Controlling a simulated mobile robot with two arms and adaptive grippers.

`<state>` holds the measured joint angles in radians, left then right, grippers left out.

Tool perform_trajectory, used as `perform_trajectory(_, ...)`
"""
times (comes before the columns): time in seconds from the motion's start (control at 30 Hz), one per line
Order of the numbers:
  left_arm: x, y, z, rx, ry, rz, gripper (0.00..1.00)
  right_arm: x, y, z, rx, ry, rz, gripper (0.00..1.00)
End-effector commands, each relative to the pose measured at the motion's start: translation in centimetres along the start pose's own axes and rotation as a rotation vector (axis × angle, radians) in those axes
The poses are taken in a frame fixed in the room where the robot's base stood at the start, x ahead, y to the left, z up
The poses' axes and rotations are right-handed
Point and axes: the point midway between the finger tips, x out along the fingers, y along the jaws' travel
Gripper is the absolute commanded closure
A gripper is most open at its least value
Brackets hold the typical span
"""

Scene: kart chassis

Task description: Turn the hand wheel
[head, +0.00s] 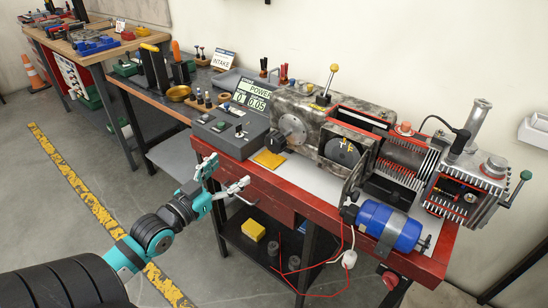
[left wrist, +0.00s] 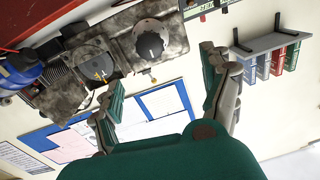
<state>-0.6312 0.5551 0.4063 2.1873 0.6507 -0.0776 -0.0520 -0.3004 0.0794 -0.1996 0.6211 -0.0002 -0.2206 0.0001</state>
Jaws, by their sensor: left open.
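A round grey wheel (head: 292,127) sits on the left end of the worn metal housing on the red bench. It appears to be the hand wheel. My left gripper (head: 229,172) is open and empty in front of the bench's left part, apart from the wheel. The gripper (left wrist: 162,70) also shows in the left wrist view. My right gripper is out of view.
A grey control box (head: 228,130) with a display stands left of the wheel. A yellow pad (head: 269,159) lies on the bench. A blue cylinder (head: 388,226) is at the front right. A yellow-knobbed lever (head: 327,84) rises from the housing.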

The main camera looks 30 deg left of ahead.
Motion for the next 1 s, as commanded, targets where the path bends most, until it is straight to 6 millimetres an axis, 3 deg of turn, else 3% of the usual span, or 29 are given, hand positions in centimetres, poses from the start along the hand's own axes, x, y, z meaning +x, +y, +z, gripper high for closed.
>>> perform_trajectory(0.03,-0.3,0.5,0.6,-0.072,-0.005,0.016,0.19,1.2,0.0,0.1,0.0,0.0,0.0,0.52)
perform_trajectory(0.1,-0.6,1.0,0.5,-0.153,-0.01,0.034,0.19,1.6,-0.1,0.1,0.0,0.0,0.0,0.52)
perform_trajectory(0.37,0.1,1.4,0.0,-0.236,-0.014,0.049,0.19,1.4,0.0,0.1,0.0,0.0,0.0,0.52)
perform_trajectory(0.57,3.1,1.5,-0.1,-0.234,-0.011,0.047,0.19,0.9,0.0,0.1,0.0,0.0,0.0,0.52)
perform_trajectory(1.0,11.6,1.9,0.0,-0.233,-0.013,0.048,0.19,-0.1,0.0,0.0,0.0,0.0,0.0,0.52)
